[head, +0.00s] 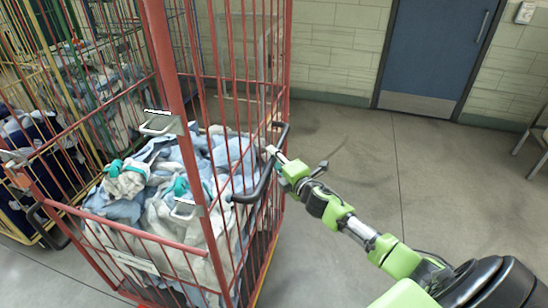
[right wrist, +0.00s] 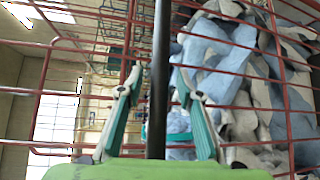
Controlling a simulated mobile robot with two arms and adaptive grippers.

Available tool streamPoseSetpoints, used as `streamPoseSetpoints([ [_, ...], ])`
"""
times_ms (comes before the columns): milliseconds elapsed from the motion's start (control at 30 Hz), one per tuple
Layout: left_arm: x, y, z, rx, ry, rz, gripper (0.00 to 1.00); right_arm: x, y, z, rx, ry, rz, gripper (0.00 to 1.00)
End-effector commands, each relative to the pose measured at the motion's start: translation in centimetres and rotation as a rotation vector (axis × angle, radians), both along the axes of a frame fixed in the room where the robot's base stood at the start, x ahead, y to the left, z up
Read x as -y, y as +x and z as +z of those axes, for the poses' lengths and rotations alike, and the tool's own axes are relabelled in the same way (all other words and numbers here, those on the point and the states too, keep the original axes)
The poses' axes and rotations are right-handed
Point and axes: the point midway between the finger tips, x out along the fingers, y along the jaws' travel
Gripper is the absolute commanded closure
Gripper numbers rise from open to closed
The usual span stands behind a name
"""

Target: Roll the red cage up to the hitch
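The red cage (head: 172,85) stands at the left centre of the head view, a tall barred cart loaded with white and pale blue laundry bags (head: 150,200). A black handle (head: 262,180) sticks out from its right side. My right gripper (head: 273,153) is at this handle. In the right wrist view the black handle bar (right wrist: 158,70) runs between the fingers of my right gripper (right wrist: 158,82), with a gap on each side. The gripper is open. My left gripper is out of view. I cannot make out a hitch in either view.
Green and yellow cages (head: 75,75) with more bags stand close behind and left of the red cage. A blue door (head: 437,45) is in the tiled back wall. A stool or table leg shows at the right edge. The grey floor (head: 345,140) between is clear.

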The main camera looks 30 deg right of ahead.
Motion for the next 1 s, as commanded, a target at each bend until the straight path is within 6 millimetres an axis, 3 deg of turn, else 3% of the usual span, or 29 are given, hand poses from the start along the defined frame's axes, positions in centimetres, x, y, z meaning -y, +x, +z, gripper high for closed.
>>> streamPoseSetpoints([
  [367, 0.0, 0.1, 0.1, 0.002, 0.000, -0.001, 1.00, 0.0, 0.4, -0.1, 0.000, 0.000, 0.001, 0.67],
  [500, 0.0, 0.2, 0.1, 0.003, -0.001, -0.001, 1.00, 0.0, 0.4, -0.1, 0.000, 0.000, 0.001, 1.00],
  [767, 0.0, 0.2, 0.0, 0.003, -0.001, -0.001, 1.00, -0.1, 0.6, -0.1, 0.000, 0.000, 0.001, 1.00],
  [1000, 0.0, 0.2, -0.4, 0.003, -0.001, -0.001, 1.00, -1.5, 2.2, 0.1, 0.005, 0.001, 0.003, 1.00],
])
